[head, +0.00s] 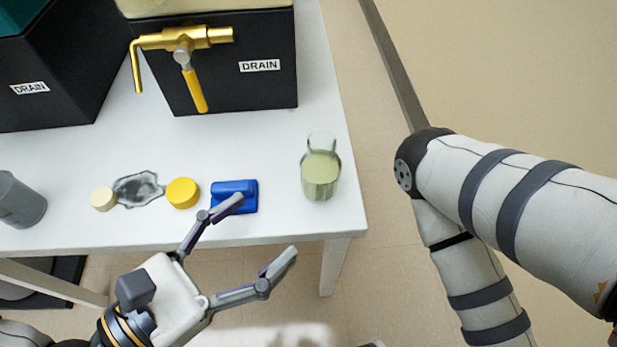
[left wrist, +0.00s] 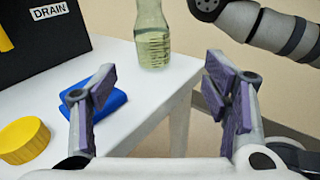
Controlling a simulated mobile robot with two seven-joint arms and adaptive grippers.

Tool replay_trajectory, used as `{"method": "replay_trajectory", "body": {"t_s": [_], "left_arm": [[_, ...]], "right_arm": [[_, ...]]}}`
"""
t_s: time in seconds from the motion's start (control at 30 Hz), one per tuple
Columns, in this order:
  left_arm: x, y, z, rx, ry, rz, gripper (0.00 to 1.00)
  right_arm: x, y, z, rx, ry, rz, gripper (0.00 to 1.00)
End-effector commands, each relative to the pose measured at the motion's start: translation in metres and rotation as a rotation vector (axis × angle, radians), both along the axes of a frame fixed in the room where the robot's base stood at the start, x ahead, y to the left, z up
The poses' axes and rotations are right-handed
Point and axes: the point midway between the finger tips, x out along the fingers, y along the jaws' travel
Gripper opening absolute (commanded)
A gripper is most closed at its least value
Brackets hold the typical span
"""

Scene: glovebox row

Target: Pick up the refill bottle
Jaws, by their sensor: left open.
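The refill bottle, a clear ribbed bottle with pale green contents (head: 320,177), stands upright near the right end of the white table. It also shows in the left wrist view (left wrist: 153,45), at the top middle, with its top cut off. My left gripper (head: 254,233) is open and empty at the table's front edge, to the left of and nearer than the bottle. In the left wrist view the bottle is beyond and between the spread fingers (left wrist: 162,88), apart from them. My right arm shows at the right, but its gripper is out of view.
A blue object (head: 243,196) lies by one left fingertip. A yellow cap (head: 183,193), a grey puddle-like patch (head: 138,189), a cream cap (head: 103,199) and a grey cup (head: 20,203) are further left. Black drain boxes (head: 235,85) stand behind, one with a brass tap (head: 183,45).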

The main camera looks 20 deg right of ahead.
Motion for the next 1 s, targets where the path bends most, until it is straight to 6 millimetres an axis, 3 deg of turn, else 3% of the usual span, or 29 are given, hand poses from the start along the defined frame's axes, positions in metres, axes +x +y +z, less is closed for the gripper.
{"method": "replay_trajectory", "body": {"t_s": [0.13, 0.3, 0.7, 1.0], "left_arm": [[0.011, -0.006, 0.009, -0.088, 0.022, 0.002, 0.69], [0.025, -0.042, 0.011, -0.090, 0.023, -0.002, 0.69], [0.055, -0.101, 0.005, -0.087, 0.023, 0.000, 0.69], [0.060, -0.110, 0.006, -0.086, 0.025, 0.004, 0.69]], "right_arm": [[-0.003, 0.000, -0.009, 0.001, 0.013, 0.001, 0.68], [-0.003, 0.000, -0.009, 0.001, 0.014, 0.001, 0.68], [-0.005, 0.001, -0.015, 0.002, 0.023, 0.001, 0.68], [-0.005, 0.001, -0.015, 0.002, 0.024, 0.001, 0.68]]}}
